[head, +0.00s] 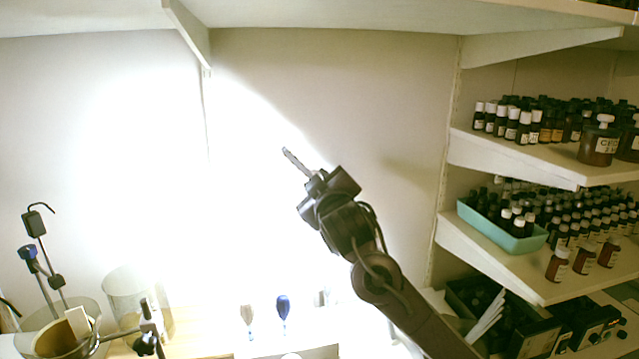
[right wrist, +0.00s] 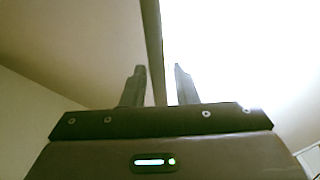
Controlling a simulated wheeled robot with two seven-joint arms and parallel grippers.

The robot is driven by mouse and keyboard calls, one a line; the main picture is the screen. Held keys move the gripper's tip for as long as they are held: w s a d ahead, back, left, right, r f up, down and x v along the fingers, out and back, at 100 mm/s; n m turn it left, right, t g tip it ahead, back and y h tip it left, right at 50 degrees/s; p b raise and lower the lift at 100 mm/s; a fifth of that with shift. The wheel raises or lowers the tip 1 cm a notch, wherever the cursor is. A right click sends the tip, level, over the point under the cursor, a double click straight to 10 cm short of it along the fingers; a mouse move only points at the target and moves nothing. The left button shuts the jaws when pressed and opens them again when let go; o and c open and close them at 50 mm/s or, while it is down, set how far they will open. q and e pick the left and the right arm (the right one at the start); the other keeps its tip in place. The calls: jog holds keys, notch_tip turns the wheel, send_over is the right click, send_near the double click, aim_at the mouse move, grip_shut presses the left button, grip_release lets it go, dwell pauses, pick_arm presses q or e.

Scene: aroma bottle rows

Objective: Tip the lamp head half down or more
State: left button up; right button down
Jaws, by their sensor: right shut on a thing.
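I cannot make out the lamp head in either view; a strong glare lights the back wall (head: 130,150) from the left to the middle. My right gripper (head: 291,158) is raised in front of that wall, pointing up and to the left. In the right wrist view its two fingers (right wrist: 159,85) stand a little apart, with a dark upright strip behind or between them. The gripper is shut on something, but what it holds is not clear. My left gripper is out of view.
Shelves at the right hold several rows of brown bottles (head: 555,265) and a teal tray (head: 505,233). Stands and a glass cylinder (head: 124,300) are at the lower left. A shelf bracket (head: 187,32) hangs above. A blue item (head: 283,308) stands low in the middle.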

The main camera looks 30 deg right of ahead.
jog(key=c, duration=1.5)
grip_release()
jog(key=shift+d, duration=0.1)
jog(key=shift+s, duration=0.1)
jog(key=shift+s+f, duration=0.1)
jog(key=shift+s, duration=0.2)
jog(key=b+v, duration=0.2)
jog(key=v, duration=0.5)
jog(key=shift+b, duration=0.4)
